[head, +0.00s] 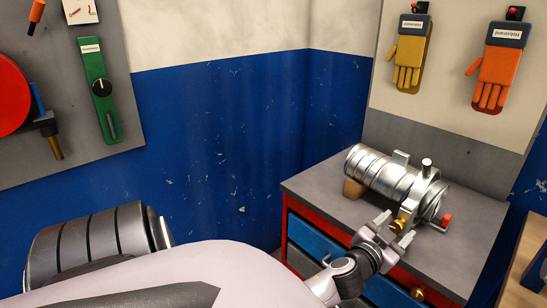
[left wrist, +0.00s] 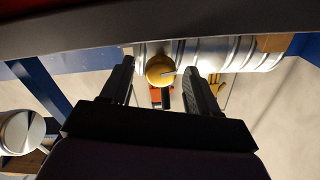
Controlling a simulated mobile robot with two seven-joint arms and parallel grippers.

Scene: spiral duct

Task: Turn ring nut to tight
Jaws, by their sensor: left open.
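A silver spiral duct (head: 385,175) lies on the grey top of a cabinet. A clamp band with an upright tab circles its right end. A round brass-coloured piece (head: 400,224), which looks like the ring nut, sits low on the duct's near side. My left gripper (head: 393,232) is open in front of it. In the left wrist view the brass nut (left wrist: 160,70) shows between the two spread fingers, with a gap on each side and a dark line on its face. The duct (left wrist: 220,55) runs behind it. My right gripper is not in view.
The cabinet (head: 312,187) has a red frame and blue and grey drawers. A wooden block (head: 353,188) sits under the duct's left end. A red knob (head: 446,219) is at its right end. Gloves (head: 500,65) hang on the wall panel behind. The cabinet top's right side is clear.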

